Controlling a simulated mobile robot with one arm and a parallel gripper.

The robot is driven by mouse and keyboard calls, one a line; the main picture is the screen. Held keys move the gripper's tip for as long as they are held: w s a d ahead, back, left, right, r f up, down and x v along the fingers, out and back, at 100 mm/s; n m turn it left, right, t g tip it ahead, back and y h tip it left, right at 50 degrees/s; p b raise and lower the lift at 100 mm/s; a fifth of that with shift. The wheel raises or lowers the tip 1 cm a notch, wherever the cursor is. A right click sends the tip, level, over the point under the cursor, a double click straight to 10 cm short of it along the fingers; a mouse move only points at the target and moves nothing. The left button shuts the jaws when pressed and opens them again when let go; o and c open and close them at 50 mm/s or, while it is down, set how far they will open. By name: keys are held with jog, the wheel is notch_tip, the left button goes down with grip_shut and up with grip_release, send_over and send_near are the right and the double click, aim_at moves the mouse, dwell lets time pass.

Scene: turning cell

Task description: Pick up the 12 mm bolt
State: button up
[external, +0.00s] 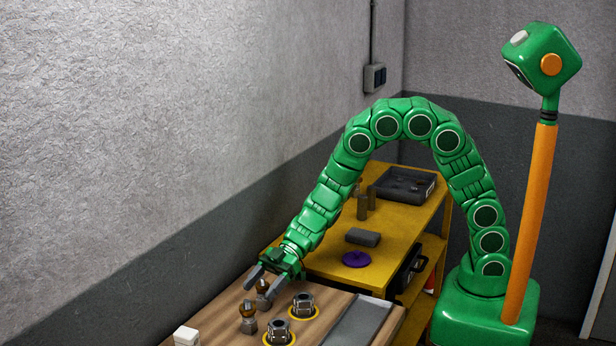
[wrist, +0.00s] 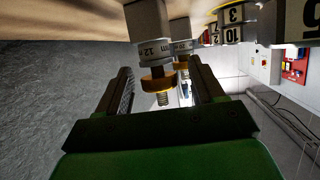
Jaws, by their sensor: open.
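In the wrist view, a piece with a grey block, a pale collar reading "12 m" and a gold nut-like part on a thread, the 12 mm bolt (wrist: 157,82), appears between my fingers. The picture looks upside down, with the wood at the top. My gripper (external: 259,288) is open and empty; its fingers (wrist: 160,70) lie either side of the bolt in the picture, with no clear contact. A second, similar bolt (wrist: 181,60) shows behind it. In the external view, two brown-topped bolts stand by my gripper, one at the fingers (external: 263,291) and one nearer (external: 248,320); their labels are unreadable there.
Two ringed metal pieces (external: 303,305) (external: 279,331) stand to the right on the wooden bench, beside a grey tray (external: 358,324). A white block (external: 187,336) is at the front left. A yellow bench (external: 404,229) behind holds a purple disc (external: 356,259) and a dark tray (external: 405,184).

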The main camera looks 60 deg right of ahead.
grip_shut()
dwell(0.4)
